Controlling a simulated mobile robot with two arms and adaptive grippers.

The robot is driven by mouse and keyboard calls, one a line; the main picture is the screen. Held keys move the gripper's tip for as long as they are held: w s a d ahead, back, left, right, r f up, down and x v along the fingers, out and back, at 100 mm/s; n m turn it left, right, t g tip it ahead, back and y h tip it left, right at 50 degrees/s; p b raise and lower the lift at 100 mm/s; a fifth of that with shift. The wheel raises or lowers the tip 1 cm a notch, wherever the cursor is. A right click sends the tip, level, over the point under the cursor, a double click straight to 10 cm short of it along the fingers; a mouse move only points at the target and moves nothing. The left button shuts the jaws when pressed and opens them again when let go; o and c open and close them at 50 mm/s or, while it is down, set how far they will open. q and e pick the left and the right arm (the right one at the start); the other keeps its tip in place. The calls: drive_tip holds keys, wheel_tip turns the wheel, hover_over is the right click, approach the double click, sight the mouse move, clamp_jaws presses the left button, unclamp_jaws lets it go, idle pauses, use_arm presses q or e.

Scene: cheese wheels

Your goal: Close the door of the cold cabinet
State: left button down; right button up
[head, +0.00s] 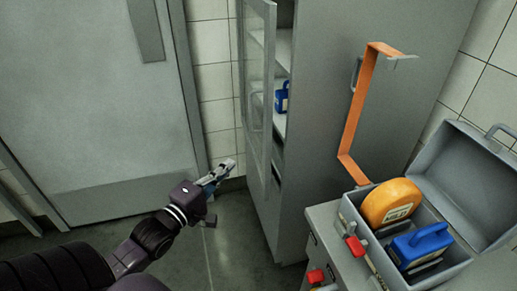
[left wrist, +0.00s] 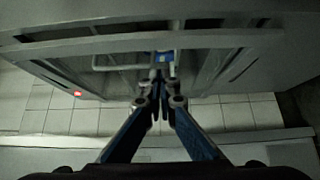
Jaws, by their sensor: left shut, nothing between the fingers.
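The cold cabinet (head: 375,95) is a tall grey unit in the middle of the head view. Its glass door (head: 258,95), in a grey frame, stands partly open, and shelves with a blue item (head: 281,97) show beside it. My left gripper (head: 226,170) is low in front of the door, to its left, with a visible gap between them. In the left wrist view its fingers (left wrist: 160,88) are together and empty, and a pale bar like a handle (left wrist: 120,67) shows beyond them. My right gripper is in neither view.
At the right, an open grey case (head: 355,222) on a grey stand holds an orange cheese wheel (head: 391,203) and a blue item (head: 420,246). A grey door (head: 85,100) is at the left; the floor (head: 235,240) is clear.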

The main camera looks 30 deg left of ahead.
use_arm(q)
drive_tip(key=w, duration=0.3)
drive_tip(key=w+d, duration=0.1)
drive_tip(key=w, duration=0.2)
drive_tip(key=w+d+p, duration=0.1)
drive_tip(key=w, duration=0.3)
drive_tip(key=shift+w, duration=0.1)
drive_tip(key=shift+w+d+f, duration=0.1)
drive_tip(key=shift+w+d, duration=0.25)
drive_tip(key=shift+d, duration=0.05)
drive_tip(key=w+d, duration=0.4)
drive_tip(key=shift+d+r, duration=0.15)
drive_tip(key=shift+r, duration=0.05)
drive_tip(key=shift+p, duration=0.3)
